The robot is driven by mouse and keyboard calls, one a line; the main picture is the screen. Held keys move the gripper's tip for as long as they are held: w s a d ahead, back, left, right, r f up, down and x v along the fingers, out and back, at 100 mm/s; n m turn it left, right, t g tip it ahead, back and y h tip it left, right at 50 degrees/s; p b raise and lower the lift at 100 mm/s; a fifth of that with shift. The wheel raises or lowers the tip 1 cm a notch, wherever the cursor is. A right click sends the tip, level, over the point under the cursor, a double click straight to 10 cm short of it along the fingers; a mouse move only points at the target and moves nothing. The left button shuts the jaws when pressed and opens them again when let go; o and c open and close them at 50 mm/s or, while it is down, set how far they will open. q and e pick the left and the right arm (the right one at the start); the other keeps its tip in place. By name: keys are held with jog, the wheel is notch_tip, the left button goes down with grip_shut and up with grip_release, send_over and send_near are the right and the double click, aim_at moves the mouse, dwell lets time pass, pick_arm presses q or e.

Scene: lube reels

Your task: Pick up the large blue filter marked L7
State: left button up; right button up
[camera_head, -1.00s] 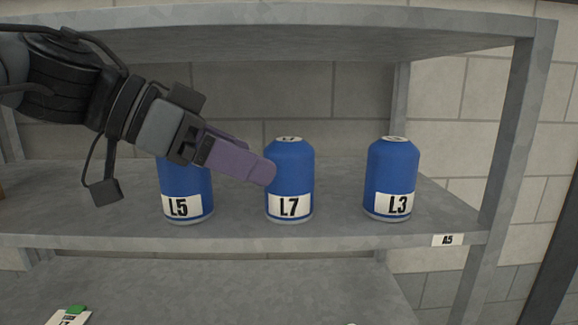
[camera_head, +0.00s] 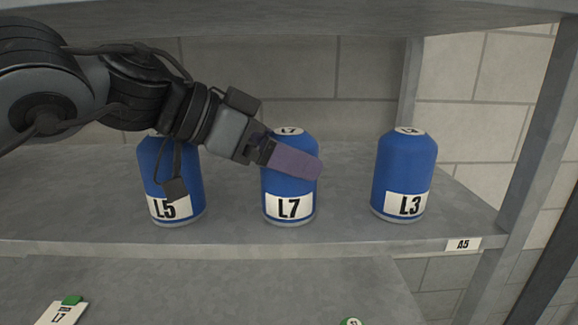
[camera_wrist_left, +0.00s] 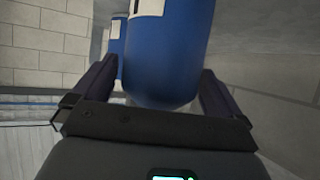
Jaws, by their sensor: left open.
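The blue filter marked L7 (camera_head: 288,192) stands upright in the middle of the shelf, with its white label facing me. My left gripper (camera_head: 300,162) reaches in from the left, and its purple finger overlaps the upper body of L7 in the head view. In the left wrist view my open left gripper (camera_wrist_left: 155,88) has a finger on each side of a large blue filter (camera_wrist_left: 167,60). I cannot tell whether either finger touches it. Only one finger shows clearly in the head view. My right gripper is not in view.
The blue filter L5 (camera_head: 190,180) stands to the left, partly behind my arm. The blue filter L3 (camera_head: 404,175) stands to the right, with a clear gap to L7. The shelf (camera_head: 340,235) has tag A5 (camera_head: 463,244). A metal shelf panel hangs above.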

pick_arm(q)
jog(key=shift+w+d+f, duration=0.2)
jog(key=shift+d+f, duration=0.1)
jog(key=shift+d, duration=0.15)
jog(key=shift+c, duration=0.5)
jog(key=c, duration=1)
jog(key=shift+r, duration=0.1)
jog(key=shift+c, duration=0.2)
jog(key=shift+r, duration=0.15)
